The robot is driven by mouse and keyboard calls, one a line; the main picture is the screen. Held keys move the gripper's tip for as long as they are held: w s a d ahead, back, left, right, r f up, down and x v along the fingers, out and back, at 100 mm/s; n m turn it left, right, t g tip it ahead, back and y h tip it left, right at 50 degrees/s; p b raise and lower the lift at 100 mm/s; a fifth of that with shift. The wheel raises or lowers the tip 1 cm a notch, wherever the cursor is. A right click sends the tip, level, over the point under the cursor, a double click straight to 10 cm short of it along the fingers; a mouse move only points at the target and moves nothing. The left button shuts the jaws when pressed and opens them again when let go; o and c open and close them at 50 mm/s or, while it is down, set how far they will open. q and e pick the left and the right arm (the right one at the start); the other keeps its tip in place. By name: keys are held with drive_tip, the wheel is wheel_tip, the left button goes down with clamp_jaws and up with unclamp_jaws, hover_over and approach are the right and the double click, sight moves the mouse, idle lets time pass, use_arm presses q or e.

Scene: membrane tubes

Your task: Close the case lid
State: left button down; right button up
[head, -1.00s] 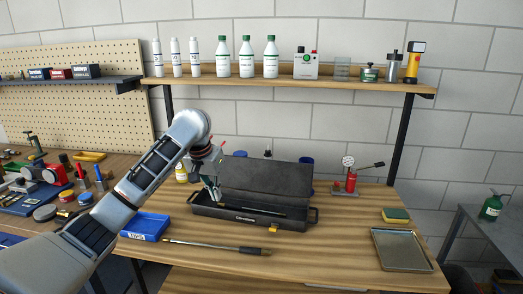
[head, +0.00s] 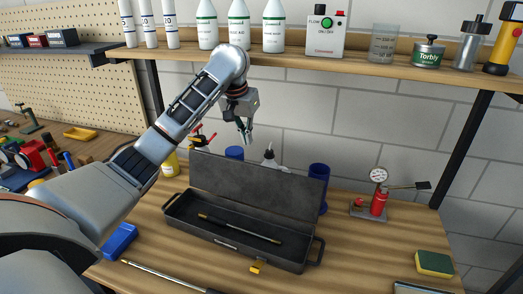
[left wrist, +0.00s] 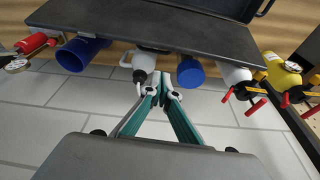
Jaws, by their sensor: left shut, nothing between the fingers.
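The dark grey case (head: 240,230) lies open on the wooden workbench, with a handle at each end and a yellow latch (head: 258,266) at its front. Its lid (head: 255,187) stands up along the back edge. A thin dark rod with brass-coloured ends (head: 240,229) lies inside the case. My left gripper (head: 248,140) is shut and empty, above and behind the lid's top edge, apart from it. In the left wrist view the closed fingertips (left wrist: 163,80) point towards the lid (left wrist: 150,30), whose back face shows. My right gripper is not in view.
Behind the lid stand a blue cup (head: 318,186), a white bottle (head: 269,160) and a yellow bottle (head: 170,164). A red pump with a gauge (head: 378,200) stands to the right. A second rod (head: 160,276) lies in front. A loaded shelf (head: 300,61) spans above.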

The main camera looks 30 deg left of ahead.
sight(251, 181)
use_arm(q)
drive_tip(key=x, duration=0.9)
drive_tip(key=shift+f, duration=0.4)
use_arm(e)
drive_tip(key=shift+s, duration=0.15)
use_arm(q)
drive_tip(key=shift+s+a, duration=0.1)
drive_tip(key=shift+s, duration=0.05)
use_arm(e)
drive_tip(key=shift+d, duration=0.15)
use_arm(q)
drive_tip(key=shift+s+r+t, duration=0.25)
drive_tip(key=shift+s+t, duration=0.05)
drive_tip(key=shift+t, duration=0.1)
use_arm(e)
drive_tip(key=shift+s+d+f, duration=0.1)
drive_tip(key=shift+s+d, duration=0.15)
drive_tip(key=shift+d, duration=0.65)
